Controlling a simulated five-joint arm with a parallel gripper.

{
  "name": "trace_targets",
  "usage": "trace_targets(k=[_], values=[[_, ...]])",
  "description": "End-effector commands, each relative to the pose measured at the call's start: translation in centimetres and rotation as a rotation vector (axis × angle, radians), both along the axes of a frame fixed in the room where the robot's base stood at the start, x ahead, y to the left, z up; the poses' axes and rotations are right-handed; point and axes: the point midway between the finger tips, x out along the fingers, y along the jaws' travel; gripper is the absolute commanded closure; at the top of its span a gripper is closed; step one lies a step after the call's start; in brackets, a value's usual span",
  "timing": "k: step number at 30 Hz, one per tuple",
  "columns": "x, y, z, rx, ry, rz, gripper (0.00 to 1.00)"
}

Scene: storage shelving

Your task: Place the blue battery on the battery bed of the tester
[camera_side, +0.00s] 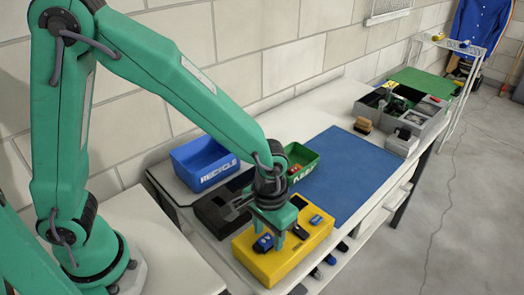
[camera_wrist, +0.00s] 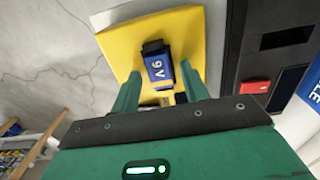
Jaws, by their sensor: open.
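The blue battery (camera_side: 263,243), marked 9V and with a black end, lies on the left part of the yellow tester (camera_side: 262,264). In the wrist view the battery (camera_wrist: 159,68) lies on the yellow face of the tester (camera_wrist: 118,45). My gripper (camera_side: 270,228) is just above the tester at the battery. In the wrist view my gripper (camera_wrist: 162,73) is open, with one green finger on each side of the battery. I cannot tell whether the fingers touch it. The bed beneath the battery is hidden.
A blue RECYCLE bin (camera_side: 218,177) and a green bin (camera_side: 311,165) stand behind the tester. A dark device (camera_side: 211,211) sits beside it. A bare blue mat (camera_side: 352,177) lies to the right. A grey divided box (camera_side: 437,121) stands at the far end.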

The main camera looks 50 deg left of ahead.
Motion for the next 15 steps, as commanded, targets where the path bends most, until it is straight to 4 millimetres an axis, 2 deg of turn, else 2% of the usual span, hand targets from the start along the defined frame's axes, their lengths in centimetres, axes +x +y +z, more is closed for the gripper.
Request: trace_targets(k=[8,15], values=[[0.1,-0.1,2.6,-0.003,-0.004,0.0,0.55],[0.1,-0.1,6.6,-0.003,-0.005,0.0,0.55]])
